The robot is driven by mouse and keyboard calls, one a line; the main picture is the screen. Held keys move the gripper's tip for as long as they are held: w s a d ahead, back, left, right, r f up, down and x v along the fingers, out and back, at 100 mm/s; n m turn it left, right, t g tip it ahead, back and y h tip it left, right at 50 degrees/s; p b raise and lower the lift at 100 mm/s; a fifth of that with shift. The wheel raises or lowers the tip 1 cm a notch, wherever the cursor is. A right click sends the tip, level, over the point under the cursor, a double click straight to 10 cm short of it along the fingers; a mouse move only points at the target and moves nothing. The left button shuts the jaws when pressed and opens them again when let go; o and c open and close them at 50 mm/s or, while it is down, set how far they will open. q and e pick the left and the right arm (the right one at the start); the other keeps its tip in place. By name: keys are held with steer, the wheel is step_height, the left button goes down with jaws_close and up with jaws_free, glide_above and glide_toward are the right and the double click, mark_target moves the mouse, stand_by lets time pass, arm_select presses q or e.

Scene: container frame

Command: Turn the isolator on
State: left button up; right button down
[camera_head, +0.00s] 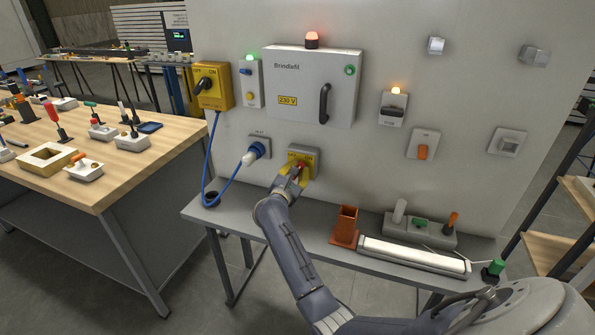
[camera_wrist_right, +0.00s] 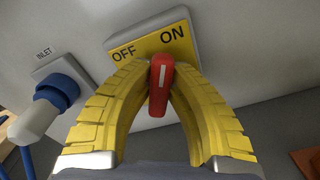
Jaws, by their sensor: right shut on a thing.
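The isolator is a yellow plate (camera_head: 312,156) on a grey box on the upright panel, with a red handle (camera_wrist_right: 159,90). In the right wrist view the yellow plate (camera_wrist_right: 152,46) reads OFF on the left and ON on the right. The handle has a white mark and stands nearly upright in that picture, below and between the two words. My right gripper (camera_head: 300,170) is shut on the red handle; its yellow fingers (camera_wrist_right: 158,78) press it from both sides. In the head view the fingers hide much of the isolator. My left gripper is not in view.
A blue inlet plug (camera_head: 257,151) with a cable sits left of the isolator. Another yellow OFF/ON box (camera_head: 212,86) with a black knob is higher left. A grey cabinet (camera_head: 312,85) hangs above. An orange holder (camera_head: 345,226) and a white bar (camera_head: 414,255) lie on the shelf.

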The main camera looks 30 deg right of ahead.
steer(key=shift+m, duration=1.6)
steer(key=c, duration=1.3)
jaws_free()
steer(key=v, duration=1.2)
steer(key=shift+s, duration=0.1)
